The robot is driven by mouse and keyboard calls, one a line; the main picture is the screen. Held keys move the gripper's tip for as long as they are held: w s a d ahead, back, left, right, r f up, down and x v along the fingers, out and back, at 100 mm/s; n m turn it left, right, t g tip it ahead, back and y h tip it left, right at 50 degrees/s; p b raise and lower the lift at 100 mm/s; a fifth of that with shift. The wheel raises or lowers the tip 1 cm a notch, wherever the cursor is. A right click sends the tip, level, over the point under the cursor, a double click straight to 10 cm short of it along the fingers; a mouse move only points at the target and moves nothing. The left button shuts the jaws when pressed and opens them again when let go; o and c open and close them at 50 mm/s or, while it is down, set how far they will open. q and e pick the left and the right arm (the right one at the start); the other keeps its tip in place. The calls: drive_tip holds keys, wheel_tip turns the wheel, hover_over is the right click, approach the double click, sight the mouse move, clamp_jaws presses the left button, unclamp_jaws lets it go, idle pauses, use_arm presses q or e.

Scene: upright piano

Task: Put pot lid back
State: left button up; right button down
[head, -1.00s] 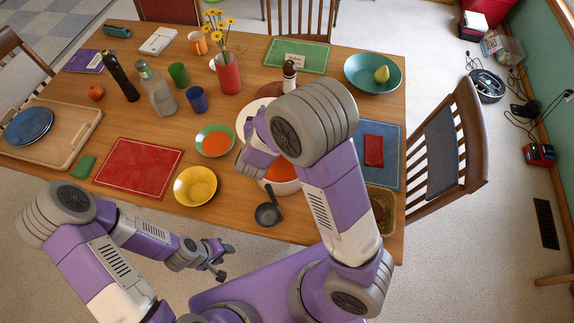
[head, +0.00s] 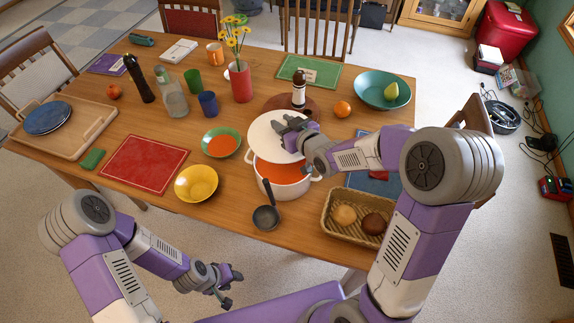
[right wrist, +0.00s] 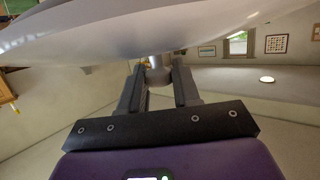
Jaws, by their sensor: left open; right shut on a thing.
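The white pot (head: 283,180) stands on the table, open at the near side, with orange-red soup showing inside. The round white lid (head: 268,139) is above the pot's far part, tilted and offset toward the back left. My right gripper (head: 288,129) is shut on the lid's knob. In the right wrist view the fingers (right wrist: 158,80) pinch the metal knob (right wrist: 157,72), and the lid's white underside or rim (right wrist: 150,30) fills the top. My left gripper (head: 226,284) is open and empty, off the table's front edge. Whether the lid touches the pot rim I cannot tell.
A black ladle (head: 266,215) lies before the pot. A bread basket (head: 352,217) is to its right. Green (head: 221,142) and yellow (head: 196,183) bowls stand at left. A pepper mill (head: 299,90) on a round brown board (head: 290,104) is behind the lid.

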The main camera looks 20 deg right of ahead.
drive_tip(key=shift+s+f, duration=0.1)
drive_tip(key=shift+f, duration=0.15)
wheel_tip(320, 180, down, 9)
drive_tip(key=b, duration=0.2)
drive_tip(key=shift+f, duration=0.15)
drive_tip(key=shift+f+b, duration=0.7)
drive_tip(key=shift+b, duration=0.4)
drive_tip(key=c, duration=0.8)
unclamp_jaws()
drive_tip(key=shift+r, duration=0.1)
